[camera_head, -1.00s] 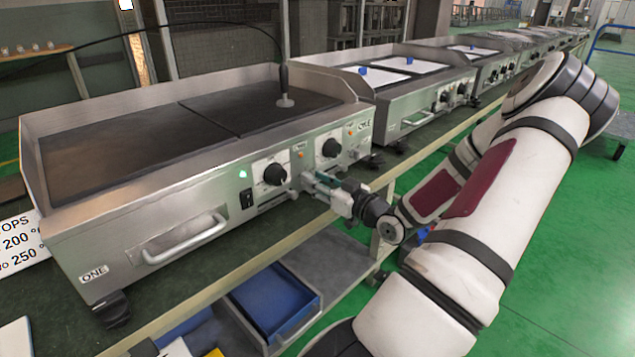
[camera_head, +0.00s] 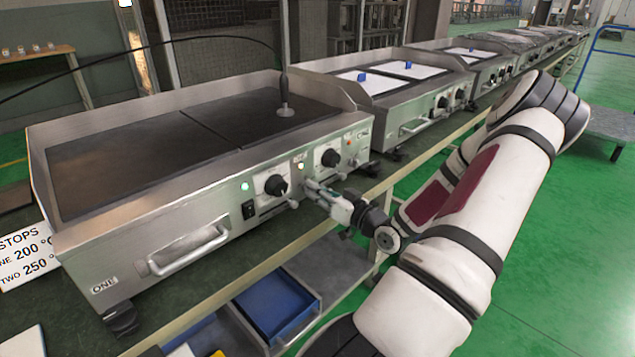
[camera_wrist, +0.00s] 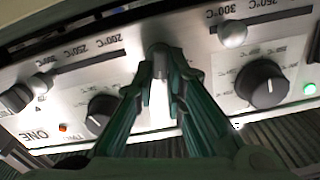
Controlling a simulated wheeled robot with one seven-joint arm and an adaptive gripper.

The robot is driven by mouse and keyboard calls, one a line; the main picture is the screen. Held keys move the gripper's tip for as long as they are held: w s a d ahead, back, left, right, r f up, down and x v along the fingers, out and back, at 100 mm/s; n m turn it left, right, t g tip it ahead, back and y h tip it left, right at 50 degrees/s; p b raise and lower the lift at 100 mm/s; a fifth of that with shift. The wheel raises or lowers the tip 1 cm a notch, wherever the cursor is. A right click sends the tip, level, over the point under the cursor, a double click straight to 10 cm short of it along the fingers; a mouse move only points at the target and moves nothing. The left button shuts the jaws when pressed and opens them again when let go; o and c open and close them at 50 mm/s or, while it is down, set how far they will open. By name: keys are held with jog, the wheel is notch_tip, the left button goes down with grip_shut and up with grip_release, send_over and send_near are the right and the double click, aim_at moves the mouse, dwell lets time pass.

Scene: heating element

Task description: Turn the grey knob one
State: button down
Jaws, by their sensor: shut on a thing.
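The griddle marked ONE (camera_head: 190,250) stands on the bench, with controls on its front panel. In the wrist view, my gripper (camera_wrist: 162,75) is shut on a small grey knob (camera_wrist: 159,52) between two black knobs, a right one (camera_wrist: 262,83) and a left one (camera_wrist: 103,112). The fingers hide most of the grey knob. A round pale grey slider knob (camera_wrist: 232,33) sits free on the scale at the upper right. In the head view, my gripper (camera_head: 308,186) touches the panel area between the black knobs (camera_head: 275,185).
A green lamp (camera_head: 245,187) glows on the panel's left. A front handle (camera_head: 190,250) juts from the griddle. A cable post (camera_head: 284,108) stands on its plate. More griddles line the bench behind. A blue bin (camera_head: 275,303) sits below.

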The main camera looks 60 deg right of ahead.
jog(key=m+p, duration=0.5)
jog(key=p, duration=0.1)
jog(key=shift+d+m, duration=0.1)
jog(key=shift+m, duration=0.2)
jog(key=shift+s+d+f+m+p, duration=0.1)
jog(key=shift+d+f+m+p, duration=0.05)
jog(key=shift+m+p, duration=1.5)
jog(key=shift+m, duration=0.25)
jog(key=c, duration=1.6)
grip_release()
jog(key=shift+c, duration=0.2)
jog(key=v, duration=1.2)
jog(key=shift+f, duration=0.1)
